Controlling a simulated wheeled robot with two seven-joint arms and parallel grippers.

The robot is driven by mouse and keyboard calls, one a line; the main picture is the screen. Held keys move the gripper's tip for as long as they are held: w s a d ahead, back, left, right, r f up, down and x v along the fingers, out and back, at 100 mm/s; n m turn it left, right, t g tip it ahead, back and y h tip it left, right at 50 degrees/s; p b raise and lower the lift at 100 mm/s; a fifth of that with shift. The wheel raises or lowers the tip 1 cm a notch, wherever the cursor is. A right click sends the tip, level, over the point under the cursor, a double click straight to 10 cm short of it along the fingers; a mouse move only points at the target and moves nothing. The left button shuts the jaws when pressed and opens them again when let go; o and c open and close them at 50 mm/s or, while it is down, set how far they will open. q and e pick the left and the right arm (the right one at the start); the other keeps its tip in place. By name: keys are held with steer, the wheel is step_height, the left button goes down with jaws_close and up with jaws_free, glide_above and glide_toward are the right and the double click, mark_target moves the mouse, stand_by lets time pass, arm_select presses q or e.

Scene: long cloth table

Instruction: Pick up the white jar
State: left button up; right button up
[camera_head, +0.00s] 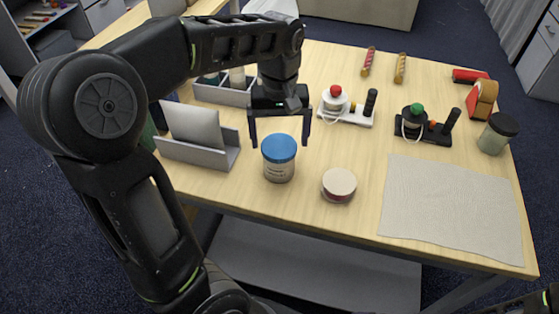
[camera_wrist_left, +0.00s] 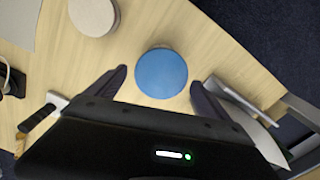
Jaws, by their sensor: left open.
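The white jar (camera_head: 279,170) has a pale body with a label and a blue lid (camera_head: 279,148). It stands upright on the table near the front edge. In the left wrist view the blue lid (camera_wrist_left: 161,74) is seen from above, and the body is hidden under it. My left gripper (camera_head: 280,141) is open, with its fingers pointing down. In the head view the fingers appear on either side of the lid, slightly behind it. In the left wrist view the lid lies between and just beyond the fingertips (camera_wrist_left: 158,84). I see no grip on the jar.
A low round tin (camera_head: 339,185) stands close right of the jar. A grey holder (camera_head: 200,153) is at the left, a divided box (camera_head: 225,95) behind it. A grey cloth (camera_head: 450,208) lies flat at front right.

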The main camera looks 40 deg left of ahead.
arm_select(q)
steer(key=shift+f, duration=0.95)
steer(key=shift+f, duration=0.1)
step_height(320, 180, down, 5)
steer(key=shift+f+p, duration=0.1)
steer(key=shift+p, duration=0.3)
steer(key=shift+c, duration=0.3)
steer(key=c, duration=1.2)
step_height(320, 180, up, 10)
steer(key=shift+r, duration=0.1)
